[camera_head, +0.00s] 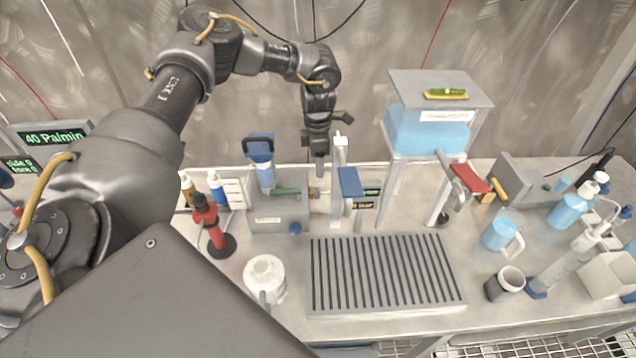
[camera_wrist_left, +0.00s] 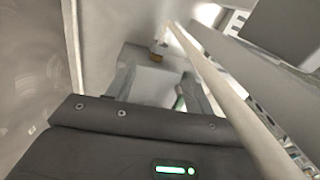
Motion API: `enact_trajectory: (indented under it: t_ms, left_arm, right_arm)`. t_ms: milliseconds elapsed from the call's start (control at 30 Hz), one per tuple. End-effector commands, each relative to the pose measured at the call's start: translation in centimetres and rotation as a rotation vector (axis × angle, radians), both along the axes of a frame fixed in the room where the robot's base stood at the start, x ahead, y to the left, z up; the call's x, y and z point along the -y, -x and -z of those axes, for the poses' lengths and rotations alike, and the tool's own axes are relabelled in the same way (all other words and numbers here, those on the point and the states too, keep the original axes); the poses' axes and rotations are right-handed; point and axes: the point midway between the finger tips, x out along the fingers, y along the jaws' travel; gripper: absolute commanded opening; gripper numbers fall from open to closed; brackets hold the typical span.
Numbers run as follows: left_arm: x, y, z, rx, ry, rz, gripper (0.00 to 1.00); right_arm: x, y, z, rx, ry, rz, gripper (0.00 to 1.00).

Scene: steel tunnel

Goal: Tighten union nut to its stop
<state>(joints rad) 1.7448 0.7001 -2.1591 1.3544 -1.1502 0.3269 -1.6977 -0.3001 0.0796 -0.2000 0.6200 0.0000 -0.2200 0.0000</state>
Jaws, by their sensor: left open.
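My left gripper (camera_head: 320,165) comes down from above, behind the grey pump unit (camera_head: 278,212) at the back of the bench. It is open, with its fingers pointing down near a short pipe line. A small brass-coloured fitting (camera_head: 314,191) sits on this line below the fingertips, next to a green part (camera_head: 287,191). I cannot tell for sure that the fitting is the union nut, nor whether the fingers touch it. In the left wrist view a small brass-coloured piece (camera_wrist_left: 158,47) shows beyond the gripper. The contact area is partly hidden. My right gripper is out of view.
A white post (camera_head: 338,185) and a blue-topped stand (camera_head: 351,183) rise close to the gripper's right. A blue tank (camera_head: 428,130) stands further right. The slotted drain tray (camera_head: 385,306) is empty.

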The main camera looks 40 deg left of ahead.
Motion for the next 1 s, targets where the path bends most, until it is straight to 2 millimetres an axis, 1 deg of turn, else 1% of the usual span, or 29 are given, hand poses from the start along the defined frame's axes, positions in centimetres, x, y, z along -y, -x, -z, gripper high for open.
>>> enact_trajectory:
  t_ms: [133, 267, 367, 467, 800, 900, 1000]
  left_arm:
    - [-0.1, -0.1, 0.0, 0.008, 0.0, 0.079, 0.52]
    - [-0.1, 0.0, 0.1, 0.007, 0.002, 0.087, 0.52]
    - [-0.1, 0.0, 0.6, 0.006, 0.002, 0.086, 0.52]
    - [0.0, 0.2, 1.9, 0.003, 0.001, 0.085, 0.52]
    - [0.4, 0.7, 8.0, 0.003, 0.001, 0.084, 0.52]
    - [0.5, 0.7, 9.3, 0.005, 0.001, 0.083, 0.52]
    - [0.5, 0.8, 10.2, 0.005, 0.001, 0.083, 0.52]
  right_arm:
    - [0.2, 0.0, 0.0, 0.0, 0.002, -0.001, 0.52]
    - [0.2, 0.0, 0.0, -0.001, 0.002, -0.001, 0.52]
    - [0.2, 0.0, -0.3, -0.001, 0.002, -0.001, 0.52]
    - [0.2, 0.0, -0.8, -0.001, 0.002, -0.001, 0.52]
    - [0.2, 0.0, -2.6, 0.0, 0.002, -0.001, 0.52]
    - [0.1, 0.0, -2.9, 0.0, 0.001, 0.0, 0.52]
    - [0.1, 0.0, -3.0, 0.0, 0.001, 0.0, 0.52]
